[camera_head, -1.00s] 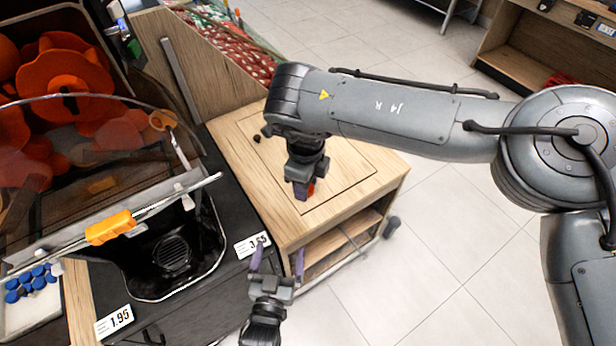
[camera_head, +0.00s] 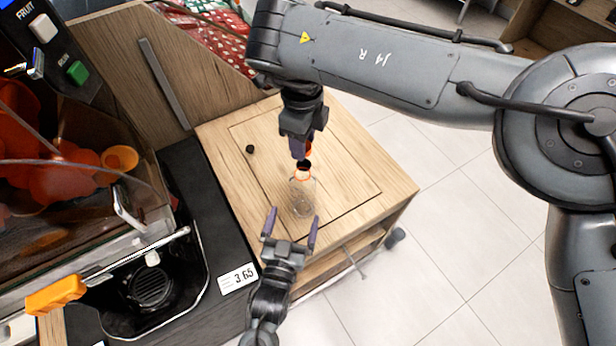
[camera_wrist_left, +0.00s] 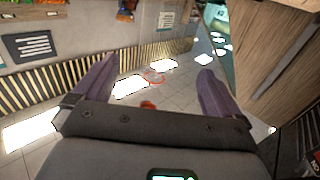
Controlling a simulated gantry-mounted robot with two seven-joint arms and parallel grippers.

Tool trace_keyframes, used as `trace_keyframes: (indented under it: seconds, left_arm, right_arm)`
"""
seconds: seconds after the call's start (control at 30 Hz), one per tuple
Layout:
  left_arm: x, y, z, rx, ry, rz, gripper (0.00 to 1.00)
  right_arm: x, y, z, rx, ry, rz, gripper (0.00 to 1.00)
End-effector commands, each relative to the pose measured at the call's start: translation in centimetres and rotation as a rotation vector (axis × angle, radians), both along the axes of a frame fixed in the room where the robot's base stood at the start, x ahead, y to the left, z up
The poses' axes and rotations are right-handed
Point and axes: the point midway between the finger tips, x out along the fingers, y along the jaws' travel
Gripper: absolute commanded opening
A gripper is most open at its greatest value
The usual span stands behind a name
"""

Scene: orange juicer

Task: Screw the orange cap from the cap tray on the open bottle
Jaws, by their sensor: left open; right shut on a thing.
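A clear bottle (camera_head: 303,197) with an orange ring at its neck stands on the wooden cart top in the head view. My right gripper (camera_head: 302,152) points down just above the bottle mouth. It is shut on the small orange cap (camera_head: 308,147), mostly hidden by the fingers. I cannot tell whether the cap touches the neck.
The wooden cart (camera_head: 352,150) has clear space right of the bottle.

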Motion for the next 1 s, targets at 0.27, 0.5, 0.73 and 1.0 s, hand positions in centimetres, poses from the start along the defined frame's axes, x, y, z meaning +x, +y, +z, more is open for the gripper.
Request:
trace_keyframes:
  seconds: [0.27, 0.5, 0.73, 1.0]
  left_arm:
    - [0.0, 0.0, 0.0, 0.0, 0.001, 0.0, 0.99]
    - [0.1, 0.0, 0.0, 0.0, 0.0, 0.0, 0.99]
    - [1.9, -0.5, 0.0, 0.002, -0.001, 0.0, 0.99]
    - [6.1, -1.6, 0.2, -0.001, -0.002, 0.0, 0.99]
  right_arm:
    - [0.0, 0.0, 0.0, 0.0, 0.0, 0.0, 0.13]
    - [0.0, 0.0, 0.0, 0.0, 0.0, 0.0, 0.13]
    - [0.0, 0.0, 0.0, 0.0, 0.0, 0.0, 0.13]
    - [0.0, 0.0, 0.0, 0.0, 0.0, 0.0, 0.13]
